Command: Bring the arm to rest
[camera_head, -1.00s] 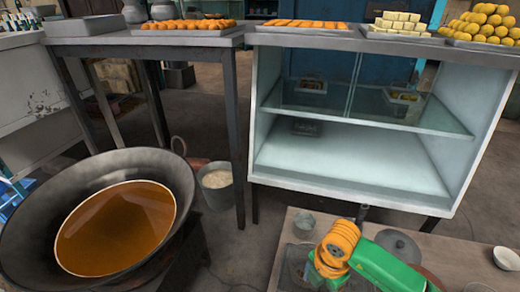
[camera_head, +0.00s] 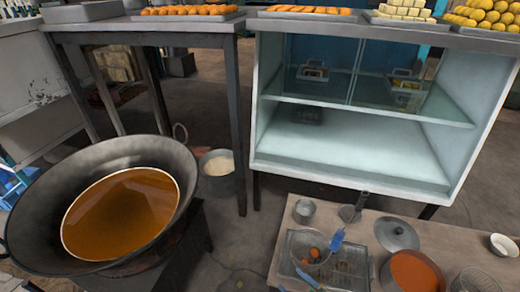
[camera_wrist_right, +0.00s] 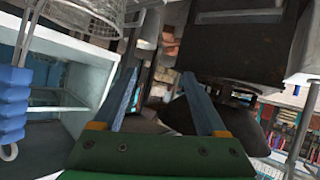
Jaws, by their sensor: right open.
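My right gripper (camera_wrist_right: 162,85) shows in the right wrist view, with its two fingers spread apart and nothing between them. Its green palm fills the bottom of that view. In the head view the green arm is gone from over the near table (camera_head: 455,226); small blue pieces at the bottom edge may be fingertips, but I cannot tell. A wire rack (camera_head: 350,270) and a blue-handled wire strainer (camera_head: 337,238) with orange pieces by it lie on that table. My left gripper is not in view.
A large wok of brown liquid (camera_head: 125,215) stands at the left. A glass-shelved cabinet (camera_head: 350,155) stands behind the near table. An orange-filled pot (camera_head: 412,272), a lid (camera_head: 397,233) and a metal cup (camera_head: 304,211) are on the table. Floor shows between the wok and the table.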

